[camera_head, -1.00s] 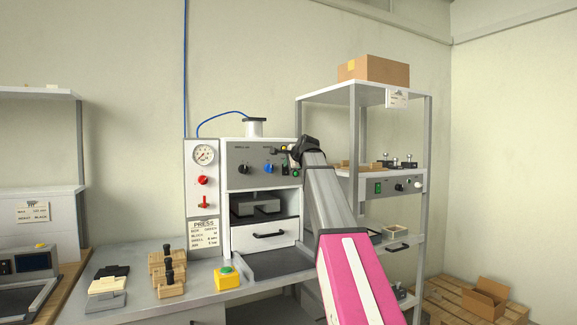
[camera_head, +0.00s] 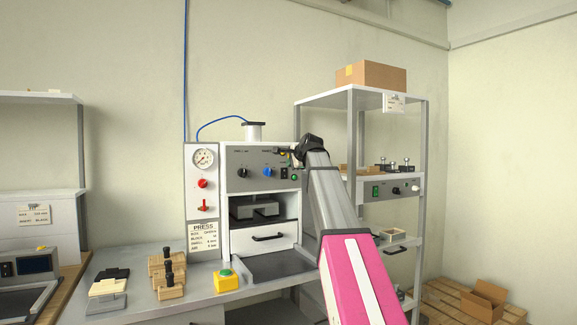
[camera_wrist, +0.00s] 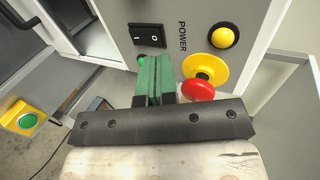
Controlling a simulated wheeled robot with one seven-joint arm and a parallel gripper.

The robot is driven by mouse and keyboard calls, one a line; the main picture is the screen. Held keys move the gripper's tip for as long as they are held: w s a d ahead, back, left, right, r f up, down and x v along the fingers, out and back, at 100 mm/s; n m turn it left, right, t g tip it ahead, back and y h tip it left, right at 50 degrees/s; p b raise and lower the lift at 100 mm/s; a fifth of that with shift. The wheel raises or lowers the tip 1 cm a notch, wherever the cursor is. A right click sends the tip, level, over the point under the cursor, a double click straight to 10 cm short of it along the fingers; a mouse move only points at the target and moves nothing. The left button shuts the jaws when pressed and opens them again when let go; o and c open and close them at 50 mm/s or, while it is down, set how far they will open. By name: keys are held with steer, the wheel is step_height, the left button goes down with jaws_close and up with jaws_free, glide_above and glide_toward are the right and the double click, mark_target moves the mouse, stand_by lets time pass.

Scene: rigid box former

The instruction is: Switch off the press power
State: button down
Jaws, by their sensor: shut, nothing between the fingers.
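The press (camera_head: 262,237) stands on the bench with a grey control panel (camera_head: 240,178) on its upper front. In the wrist view the black power rocker switch (camera_wrist: 147,35), marked I and O, sits beside the label POWER (camera_wrist: 182,37). Whether the tips touch the panel I cannot tell. In the head view my gripper (camera_head: 282,151) is at the panel's upper right.
A red mushroom button (camera_wrist: 198,90) on a yellow collar (camera_wrist: 207,68) is close right of my fingers. A yellow button (camera_wrist: 223,37) is above it. A shelf rack (camera_head: 353,140) stands right of the press. A yellow box with a green button (camera_head: 226,281) is on the bench.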

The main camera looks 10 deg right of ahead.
steer(key=w+r+v, duration=0.1)
steer(key=r+v, duration=0.1)
steer(key=v, duration=0.8)
steer(key=shift+a, duration=0.15)
steer(key=shift+s, duration=0.15)
